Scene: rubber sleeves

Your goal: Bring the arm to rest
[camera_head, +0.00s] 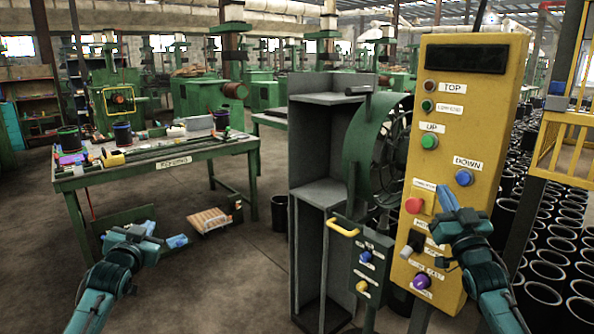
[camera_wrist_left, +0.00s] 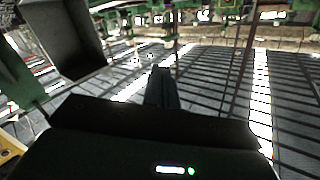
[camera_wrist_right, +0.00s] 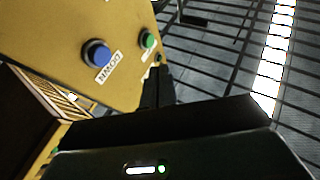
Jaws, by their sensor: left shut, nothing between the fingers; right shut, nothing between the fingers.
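My left gripper (camera_head: 177,241) is shut and empty. It hangs in open air over the floor, to the left of the grey cabinet and below the table's height. Its closed fingers also show in the left wrist view (camera_wrist_left: 162,88). My right gripper (camera_head: 447,197) is shut and empty, in front of the yellow control panel (camera_head: 467,110). Its fingertips point up, below the blue DOWN button (camera_head: 463,177) and right of the red button (camera_head: 413,205). In the right wrist view the closed fingers (camera_wrist_right: 158,86) appear beside the panel; I cannot tell whether they touch it.
A grey cabinet (camera_head: 309,150) and a green wheel machine (camera_head: 365,150) stand left of the panel. A small dark control box (camera_head: 362,262) is beside it. A green work table (camera_head: 170,175) is at the left. Black sleeves (camera_head: 550,270) fill the right floor.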

